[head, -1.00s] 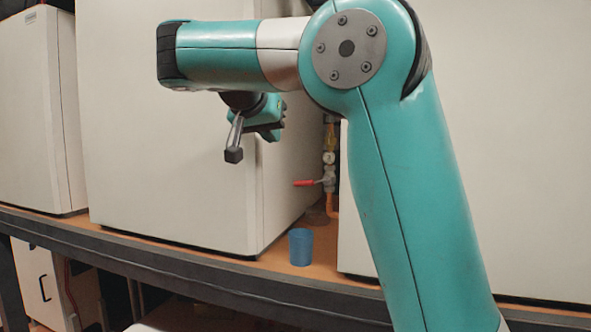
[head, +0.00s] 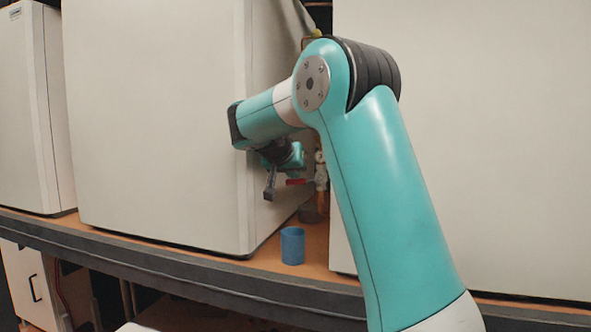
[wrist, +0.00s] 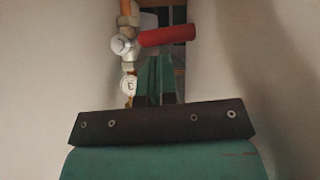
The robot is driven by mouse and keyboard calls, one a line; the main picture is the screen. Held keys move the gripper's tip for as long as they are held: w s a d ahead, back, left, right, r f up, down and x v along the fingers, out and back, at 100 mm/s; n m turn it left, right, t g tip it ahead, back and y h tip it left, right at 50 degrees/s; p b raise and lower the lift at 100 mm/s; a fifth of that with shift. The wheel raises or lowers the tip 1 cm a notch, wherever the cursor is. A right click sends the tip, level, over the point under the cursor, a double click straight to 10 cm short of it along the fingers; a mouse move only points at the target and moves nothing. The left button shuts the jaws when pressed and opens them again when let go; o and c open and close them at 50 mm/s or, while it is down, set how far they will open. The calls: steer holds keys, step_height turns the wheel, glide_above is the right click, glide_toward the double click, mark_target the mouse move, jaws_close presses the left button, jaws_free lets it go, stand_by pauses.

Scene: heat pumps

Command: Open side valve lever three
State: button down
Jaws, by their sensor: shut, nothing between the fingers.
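Valve three has a red lever handle (wrist: 167,36), pointing sideways to the right from its metal valve body (wrist: 124,42) in the wrist view. A round white tag marked 3 (wrist: 128,86) sits below on the same pipe. The red handle (head: 297,182) also shows in the head view, just right of my wrist. My gripper (wrist: 160,62) has its teal fingers shut and empty, with the tips just below the red handle in the picture. I cannot tell whether they touch it. In the head view my gripper (head: 291,156) is small and near the valve.
The valve stands in a narrow gap between two large white cabinets, left (head: 150,130) and right (head: 470,150). A blue cup (head: 292,246) stands on the wooden shelf in front of the gap. Cabinet walls are close on both sides in the wrist view.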

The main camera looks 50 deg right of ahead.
steer(key=shift+w+d+f, duration=0.15)
steer(key=shift+d+f, duration=0.25)
steer(key=shift+d, duration=0.15)
